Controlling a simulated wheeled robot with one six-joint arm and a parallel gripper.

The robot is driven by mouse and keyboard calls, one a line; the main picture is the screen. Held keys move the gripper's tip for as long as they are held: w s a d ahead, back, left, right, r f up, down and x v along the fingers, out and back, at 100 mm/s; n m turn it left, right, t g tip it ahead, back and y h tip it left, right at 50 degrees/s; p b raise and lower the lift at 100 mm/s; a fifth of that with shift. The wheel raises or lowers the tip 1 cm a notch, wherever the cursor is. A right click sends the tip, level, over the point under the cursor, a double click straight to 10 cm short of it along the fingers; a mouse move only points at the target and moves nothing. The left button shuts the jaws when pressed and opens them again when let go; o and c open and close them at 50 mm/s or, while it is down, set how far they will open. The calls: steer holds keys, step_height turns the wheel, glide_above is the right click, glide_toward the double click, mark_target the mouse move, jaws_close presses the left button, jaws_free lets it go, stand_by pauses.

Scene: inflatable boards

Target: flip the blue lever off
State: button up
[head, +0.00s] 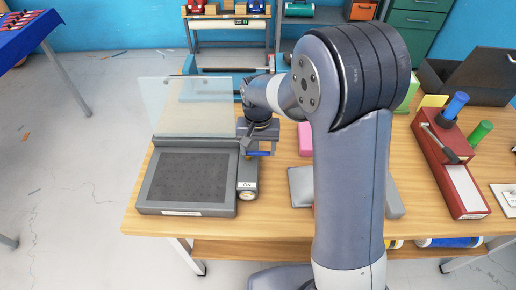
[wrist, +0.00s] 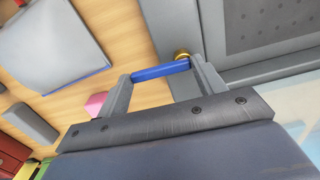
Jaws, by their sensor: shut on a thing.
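The blue lever (head: 259,153) is a short blue bar at the right side of a grey machine (head: 228,205) on the wooden table. In the wrist view the blue lever (wrist: 160,71) spans the space between my fingers. My gripper (head: 258,148) is shut on it, with one finger at each end of the bar; it also shows in the wrist view (wrist: 159,72). A brass-coloured round part (wrist: 183,54) sits beside the bar. A round white label (head: 248,186) on the machine appears to read ON. The lever's lower mount is mostly hidden.
A clear upright panel (head: 193,107) stands behind the machine's dark plate. A pink block (head: 305,137) and a grey slab (head: 300,186) lie to the right, partly behind my arm. A red unit (head: 450,168) with blue and green cylinders stands farther right. Table space in front is clear.

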mark_target(258, 152)
steer(key=shift+w+n, duration=0.1)
steer(key=shift+n, duration=0.2)
steer(key=o, duration=1)
step_height(258, 152, up, 11)
steer(key=shift+f, duration=0.1)
steer(key=shift+f, duration=0.15)
step_height(258, 152, down, 10)
steer(key=shift+r, duration=0.1)
steer(key=shift+f, duration=0.4)
steer(key=shift+s+m, duration=0.3)
steer(key=shift+m, duration=0.8)
